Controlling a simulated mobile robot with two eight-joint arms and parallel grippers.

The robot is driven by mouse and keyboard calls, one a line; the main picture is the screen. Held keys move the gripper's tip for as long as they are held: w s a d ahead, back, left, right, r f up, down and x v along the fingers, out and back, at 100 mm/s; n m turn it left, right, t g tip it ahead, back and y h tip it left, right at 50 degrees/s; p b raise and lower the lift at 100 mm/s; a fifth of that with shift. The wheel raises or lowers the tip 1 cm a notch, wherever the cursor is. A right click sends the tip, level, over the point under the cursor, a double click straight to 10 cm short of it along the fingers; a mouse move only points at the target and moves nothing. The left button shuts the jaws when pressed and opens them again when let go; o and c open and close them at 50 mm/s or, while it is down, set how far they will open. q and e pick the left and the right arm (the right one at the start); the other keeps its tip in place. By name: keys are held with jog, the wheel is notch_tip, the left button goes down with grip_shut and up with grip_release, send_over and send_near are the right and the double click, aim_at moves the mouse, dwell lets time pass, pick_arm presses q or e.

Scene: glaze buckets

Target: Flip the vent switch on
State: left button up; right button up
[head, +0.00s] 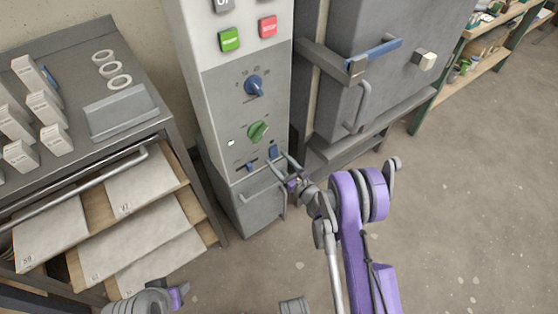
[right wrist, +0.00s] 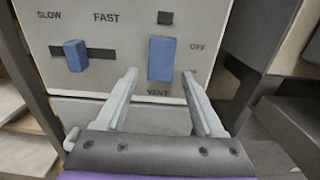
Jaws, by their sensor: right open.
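The vent switch is a blue block in a dark slot on the grey control panel, with VENT below it and OFF at its upper right. It shows in the right wrist view (right wrist: 161,58) and the head view (head: 273,152). The dark slot shows above the block. My right gripper (right wrist: 158,74) is open and empty, its fingertips on either side of the switch's lower part; whether they touch it I cannot tell. It also shows at the panel in the head view (head: 276,161). My left gripper (head: 178,296) is partly in view at the bottom edge; its jaws are not clear.
A blue SLOW–FAST slider (right wrist: 75,55) is left of the switch. Above are a green knob (head: 258,131), a blue dial (head: 254,86) and green and red buttons. A grey kiln-like box (head: 390,60) stands right; a cart with boxes (head: 118,113) stands left. Floor at right is clear.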

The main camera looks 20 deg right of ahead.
grip_shut()
jog(key=t+b, duration=0.1)
jog(key=t+y+b, duration=0.1)
jog(key=b, duration=0.1)
jog(key=f+t+b, duration=0.1)
jog(key=t+b, duration=0.1)
jog(key=shift+w+a+y, duration=0.15)
jog(key=shift+w+y, duration=0.15)
jog(key=shift+w, duration=0.1)
dwell(0.4)
grip_release()
jog(key=shift+f, duration=0.1)
